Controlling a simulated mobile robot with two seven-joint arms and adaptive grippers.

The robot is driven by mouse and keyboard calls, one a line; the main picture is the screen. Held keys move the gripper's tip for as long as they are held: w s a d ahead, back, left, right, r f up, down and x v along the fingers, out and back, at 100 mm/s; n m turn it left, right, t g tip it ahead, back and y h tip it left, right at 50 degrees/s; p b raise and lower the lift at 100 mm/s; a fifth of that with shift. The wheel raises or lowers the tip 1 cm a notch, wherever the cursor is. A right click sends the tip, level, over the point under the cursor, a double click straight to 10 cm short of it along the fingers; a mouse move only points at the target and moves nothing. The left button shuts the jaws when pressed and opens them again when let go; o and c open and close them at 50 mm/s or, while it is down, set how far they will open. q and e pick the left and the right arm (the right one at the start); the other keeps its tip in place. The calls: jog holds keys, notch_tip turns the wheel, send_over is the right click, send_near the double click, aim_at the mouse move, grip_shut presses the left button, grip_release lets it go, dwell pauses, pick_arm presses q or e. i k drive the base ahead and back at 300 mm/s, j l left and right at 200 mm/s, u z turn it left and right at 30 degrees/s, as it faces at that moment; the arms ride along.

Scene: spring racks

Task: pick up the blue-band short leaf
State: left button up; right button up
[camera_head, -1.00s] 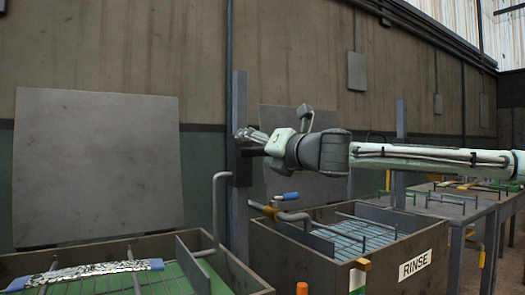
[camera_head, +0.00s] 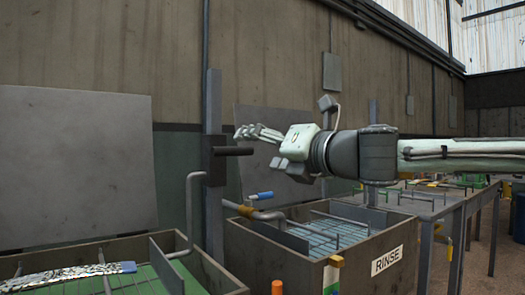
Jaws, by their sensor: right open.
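A long speckled leaf with a blue band at its end (camera_head: 75,275) lies across the rack in the left tank, at the lower left. I cannot tell whether it is the short leaf of the task. My right gripper (camera_head: 240,132) is at mid-picture, pointing left, in the air in front of the wall and above the tanks. It is open and holds nothing. It is well above and to the right of the leaf. My left gripper is not in view.
The RINSE tank (camera_head: 300,268) holds a pale rack with bars. A grey post (camera_head: 213,95) and bent pipe (camera_head: 192,205) stand between them. Tables with racks (camera_head: 435,205) stand at the right.

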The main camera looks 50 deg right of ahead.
aim_at(123, 267)
jog(key=k+j, duration=0.2)
jog(key=k, duration=0.3)
jog(key=k+j, duration=0.15)
jog(key=k, duration=0.35)
